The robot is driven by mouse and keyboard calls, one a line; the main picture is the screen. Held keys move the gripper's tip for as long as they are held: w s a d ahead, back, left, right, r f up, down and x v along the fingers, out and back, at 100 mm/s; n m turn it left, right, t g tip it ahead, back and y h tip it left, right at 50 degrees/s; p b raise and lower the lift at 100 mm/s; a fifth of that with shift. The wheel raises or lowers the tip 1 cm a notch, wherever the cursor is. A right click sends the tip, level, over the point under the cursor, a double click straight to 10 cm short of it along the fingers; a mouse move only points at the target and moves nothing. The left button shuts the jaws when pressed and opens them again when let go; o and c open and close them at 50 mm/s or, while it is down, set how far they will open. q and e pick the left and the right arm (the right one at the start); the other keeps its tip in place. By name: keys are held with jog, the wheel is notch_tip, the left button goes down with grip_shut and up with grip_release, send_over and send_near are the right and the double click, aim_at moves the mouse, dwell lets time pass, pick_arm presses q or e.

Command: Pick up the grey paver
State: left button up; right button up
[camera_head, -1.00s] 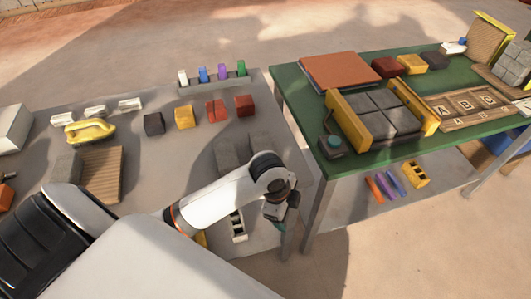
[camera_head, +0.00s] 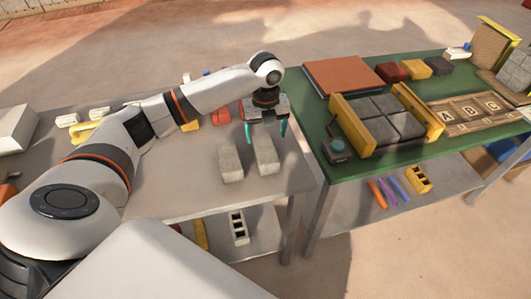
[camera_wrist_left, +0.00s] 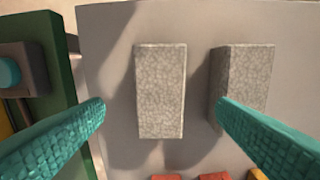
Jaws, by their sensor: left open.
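Two light grey pavers lie side by side near the right end of the grey table: a right one (camera_head: 266,155) and a left one (camera_head: 230,163). My left gripper (camera_head: 266,131) is open and empty, its teal fingers pointing down near the far end of the right paver. In the left wrist view that paver (camera_wrist_left: 161,90) sits between the spread fingers (camera_wrist_left: 161,106), apart from both. The other paver (camera_wrist_left: 250,75) is partly behind the right-hand finger there. My right gripper is out of view.
The green table (camera_head: 300,90) stands close on the right, with a teal-topped button box (camera_head: 337,148) and a yellow-sided frame around several grey slabs (camera_head: 382,119). Red and yellow blocks sit partly behind my left arm.

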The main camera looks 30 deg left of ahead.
aim_at(266, 148)
pick_arm(q)
jog(key=f, duration=0.8)
jog(key=shift+w+a+f+p, duration=0.1)
jog(key=shift+w+a+p, duration=0.1)
jog(key=shift+p, duration=0.15)
jog(key=c, duration=1.7)
